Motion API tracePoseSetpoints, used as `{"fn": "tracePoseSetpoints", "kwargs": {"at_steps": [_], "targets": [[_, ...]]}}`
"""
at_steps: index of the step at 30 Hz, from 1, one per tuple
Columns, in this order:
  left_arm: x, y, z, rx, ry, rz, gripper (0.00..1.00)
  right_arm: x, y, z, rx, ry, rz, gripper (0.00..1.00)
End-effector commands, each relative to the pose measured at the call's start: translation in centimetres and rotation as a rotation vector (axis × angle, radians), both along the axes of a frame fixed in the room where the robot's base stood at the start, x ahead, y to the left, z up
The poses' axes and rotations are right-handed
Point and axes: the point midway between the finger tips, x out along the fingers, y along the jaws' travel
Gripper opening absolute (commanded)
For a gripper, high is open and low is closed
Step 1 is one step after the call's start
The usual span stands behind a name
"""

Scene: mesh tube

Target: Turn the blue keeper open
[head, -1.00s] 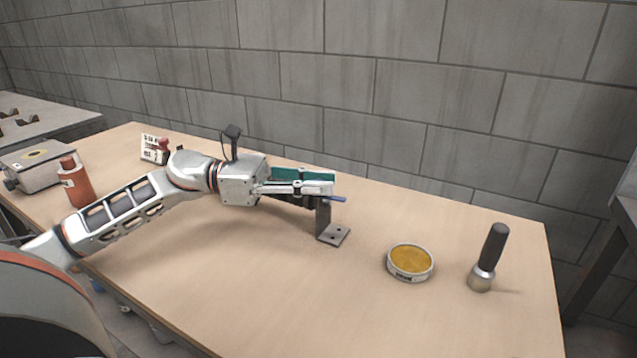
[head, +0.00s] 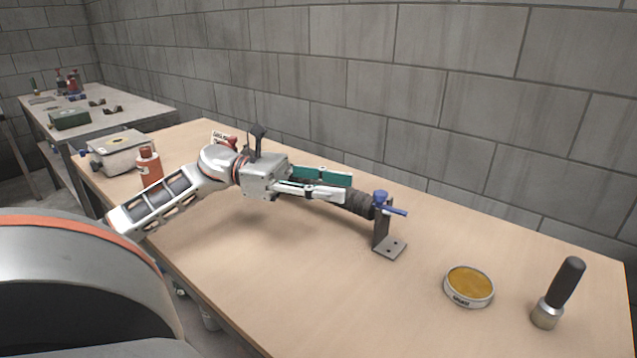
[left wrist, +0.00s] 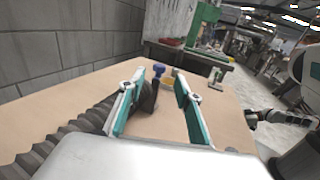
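The blue keeper (head: 396,211) is a short bar at the top of a dark upright bracket (head: 381,232), pointing right. A blue knob (head: 381,197) sits just above it; the knob also shows in the left wrist view (left wrist: 158,70). A dark ribbed mesh tube (head: 357,203) runs to the bracket from the left. My left gripper (head: 347,187) is just left of the bracket, clear of the keeper. Its two teal-and-white fingers stand apart with nothing gripped between them in the left wrist view (left wrist: 164,88). My right gripper is not clearly shown.
A round tin of amber material (head: 469,286) and a black-handled tool (head: 559,292) stand right of the bracket. A red-brown bottle (head: 150,168) and a grey box (head: 120,153) are at the left. The table's front middle is bare. A block wall is behind.

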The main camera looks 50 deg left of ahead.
Motion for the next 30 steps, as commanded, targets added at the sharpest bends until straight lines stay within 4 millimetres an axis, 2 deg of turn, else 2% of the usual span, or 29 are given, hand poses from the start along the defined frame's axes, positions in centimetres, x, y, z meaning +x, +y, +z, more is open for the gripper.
{"fn": "tracePoseSetpoints", "kwargs": {"at_steps": [3,7,20,23,25,30], "targets": [[-1.0,1.5,-0.1,-0.001,0.0,0.002,0.34,0.0,0.0,0.0,0.0,0.0,0.0,0.34],[-1.6,2.3,0.0,-0.001,0.0,0.001,0.34,0.0,0.0,0.0,-0.001,0.0,0.001,0.34],[-1.9,2.5,0.3,-0.011,0.004,-0.001,0.34,0.1,0.0,0.2,-0.001,-0.005,0.0,0.34],[-2.0,1.8,1.9,-0.092,0.042,-0.004,0.34,0.5,0.0,1.1,-0.004,-0.021,0.002,0.34],[-2.2,1.0,4.0,-0.213,0.107,-0.012,0.34,1.0,-0.1,2.0,-0.01,-0.038,0.002,0.34],[-2.3,-0.7,9.4,-0.669,0.413,-0.05,0.34,0.6,-1.1,2.2,-0.04,-0.028,-0.006,0.34]]}}
